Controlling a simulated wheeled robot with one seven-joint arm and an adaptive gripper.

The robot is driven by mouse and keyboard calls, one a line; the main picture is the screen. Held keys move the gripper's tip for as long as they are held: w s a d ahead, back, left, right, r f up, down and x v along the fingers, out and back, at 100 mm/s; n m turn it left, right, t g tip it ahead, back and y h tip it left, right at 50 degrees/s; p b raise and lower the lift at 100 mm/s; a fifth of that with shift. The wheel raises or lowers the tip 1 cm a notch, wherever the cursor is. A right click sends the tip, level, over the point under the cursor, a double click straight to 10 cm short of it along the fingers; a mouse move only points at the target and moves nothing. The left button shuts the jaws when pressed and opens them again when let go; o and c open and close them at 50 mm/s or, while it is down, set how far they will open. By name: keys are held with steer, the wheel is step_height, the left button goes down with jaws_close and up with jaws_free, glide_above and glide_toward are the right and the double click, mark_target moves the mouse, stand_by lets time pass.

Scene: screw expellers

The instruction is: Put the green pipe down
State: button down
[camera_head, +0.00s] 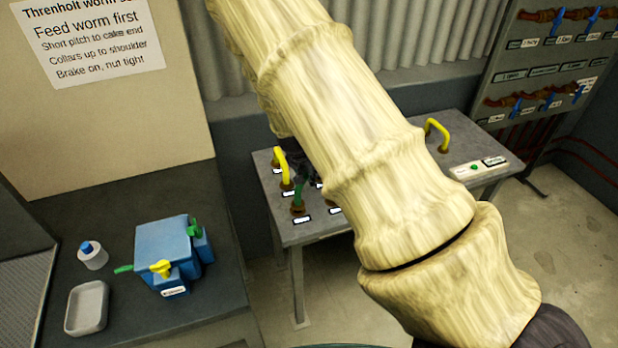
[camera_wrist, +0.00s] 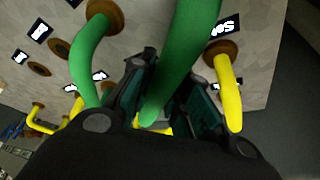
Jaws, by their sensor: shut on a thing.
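My gripper (camera_wrist: 168,80) is shut on a thick green pipe (camera_wrist: 192,45), which passes between the dark fingers and runs out of the top of the wrist view. A second green length (camera_wrist: 85,62) at left in that view rises from a brown round socket (camera_wrist: 103,15); I cannot tell whether it joins the held pipe. In the head view my gripper (camera_head: 304,166) is a dark shape over the grey bench (camera_head: 322,228), largely hidden by my arm. A short green pipe part (camera_head: 298,190) shows just below it at a brown socket.
Yellow bent pipes stand on the bench at left (camera_head: 282,166) and right (camera_head: 437,132); one is close to my right finger in the wrist view (camera_wrist: 228,95). A blue machine (camera_head: 165,250) and a white tray (camera_head: 87,307) are on the left counter. A valve panel (camera_head: 545,70) hangs behind.

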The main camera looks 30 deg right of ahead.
steer(key=shift+f, duration=0.95)
steer(key=c, duration=1.3)
jaws_free()
steer(key=shift+f, duration=0.1)
steer(key=shift+c, duration=0.2)
steer(key=shift+b+v, duration=1.2)
steer(key=shift+v, duration=4.95)
